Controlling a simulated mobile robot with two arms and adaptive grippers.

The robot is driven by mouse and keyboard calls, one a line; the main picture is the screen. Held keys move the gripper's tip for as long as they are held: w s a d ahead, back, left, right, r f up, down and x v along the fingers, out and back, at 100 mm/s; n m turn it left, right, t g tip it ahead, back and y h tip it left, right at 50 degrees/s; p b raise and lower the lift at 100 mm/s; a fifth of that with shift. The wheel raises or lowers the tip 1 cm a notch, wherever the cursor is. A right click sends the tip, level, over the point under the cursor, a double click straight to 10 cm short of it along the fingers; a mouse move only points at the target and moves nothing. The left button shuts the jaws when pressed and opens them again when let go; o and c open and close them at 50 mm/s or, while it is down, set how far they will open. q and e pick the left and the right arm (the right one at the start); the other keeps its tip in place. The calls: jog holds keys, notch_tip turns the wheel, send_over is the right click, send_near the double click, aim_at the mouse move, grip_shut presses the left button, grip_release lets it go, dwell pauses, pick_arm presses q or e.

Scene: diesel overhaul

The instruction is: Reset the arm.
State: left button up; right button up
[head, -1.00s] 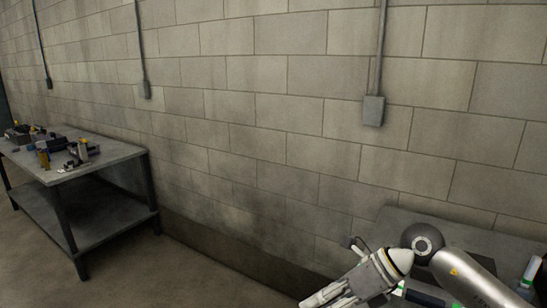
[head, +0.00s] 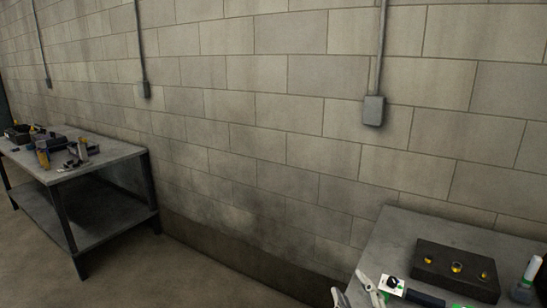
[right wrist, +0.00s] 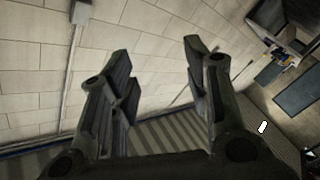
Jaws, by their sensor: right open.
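In the right wrist view my right gripper (right wrist: 158,62) shows its two dark fingers spread wide apart with nothing between them. Behind them are the block wall and a striped floor area. In the head view pale parts at the bottom edge, left of the right-hand bench, seem to belong to my right gripper (head: 353,292); most of it is cut off by the frame. My left gripper is in neither view.
A grey bench (head: 400,228) at the right holds a dark block (head: 455,285) with several brass-coloured pieces and a white-capped bottle (head: 527,280). A metal table (head: 110,158) with parts stands at the left. A wall box (head: 373,111) hangs above. Floor between is clear.

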jog(key=s+d+f+m+g+h, duration=0.1)
jog(key=s+d+f+m+g, duration=0.15)
jog(key=f, duration=0.25)
jog(key=s+d+f+m+g+h, duration=0.1)
jog(key=s+f+m+g, duration=0.15)
jog(key=f, duration=0.25)
jog(key=s+f+m+g, duration=0.1)
jog(key=s+f+g, duration=0.45)
jog(key=s, duration=0.55)
jog(key=s+f+m+g, duration=0.1)
jog(key=s+f+g, duration=0.3)
jog(key=s+f, duration=0.5)
notch_tip(320, 180, down, 24)
jog(key=s+g, duration=0.2)
jog(key=s, duration=0.1)
jog(key=s+d+f, duration=0.1)
jog(key=s+f, duration=0.7)
jog(key=s+d+f, duration=0.2)
jog(key=s+f, duration=0.6)
jog(key=shift+s+d+f+g, duration=0.25)
jog(key=shift+s+g, duration=0.1)
jog(key=shift+s, duration=0.05)
